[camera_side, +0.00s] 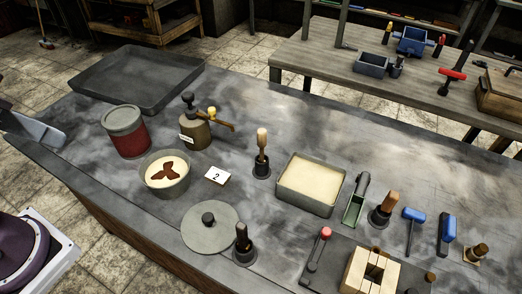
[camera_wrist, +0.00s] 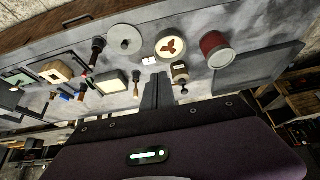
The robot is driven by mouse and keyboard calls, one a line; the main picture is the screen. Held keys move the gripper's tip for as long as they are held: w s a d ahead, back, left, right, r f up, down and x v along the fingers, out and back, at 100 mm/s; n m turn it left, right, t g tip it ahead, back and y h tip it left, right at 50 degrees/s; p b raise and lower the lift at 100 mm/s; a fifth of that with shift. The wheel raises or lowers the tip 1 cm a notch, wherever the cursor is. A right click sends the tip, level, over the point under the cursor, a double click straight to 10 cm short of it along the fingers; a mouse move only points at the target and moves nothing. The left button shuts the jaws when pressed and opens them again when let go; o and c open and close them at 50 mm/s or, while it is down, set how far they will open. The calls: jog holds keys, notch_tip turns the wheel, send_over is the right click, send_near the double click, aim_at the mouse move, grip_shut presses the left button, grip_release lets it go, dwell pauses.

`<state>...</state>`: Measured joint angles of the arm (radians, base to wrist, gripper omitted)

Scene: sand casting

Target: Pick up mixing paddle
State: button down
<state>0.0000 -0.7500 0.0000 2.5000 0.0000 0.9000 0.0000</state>
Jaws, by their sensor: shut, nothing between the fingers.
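A grey bowl (camera_side: 184,186) of cream-coloured material stands on the grey worktable, with a brown three-lobed piece (camera_side: 167,173) on its surface, possibly the mixing paddle. I cannot tell for sure. The same brown piece shows near the top of the wrist view (camera_wrist: 171,45). A wooden-handled tool (camera_side: 262,140) stands upright in a small dark holder right of the bowl. My gripper (camera_side: 60,135) is at the left edge of the side view, apart from the bowl. In the wrist view its dark fingers (camera_wrist: 158,78) are shut and empty.
A red can (camera_side: 128,140) and a brass canister (camera_side: 195,135) stand behind the bowl, before a large empty tray (camera_side: 140,78). A number 2 card (camera_side: 217,176), a round lid (camera_side: 209,227) and a filled box (camera_side: 311,184) are nearby. Several tools crowd the right.

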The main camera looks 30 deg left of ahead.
jog(key=c, duration=1.2)
grip_release()
jog(key=shift+o, duration=0.2)
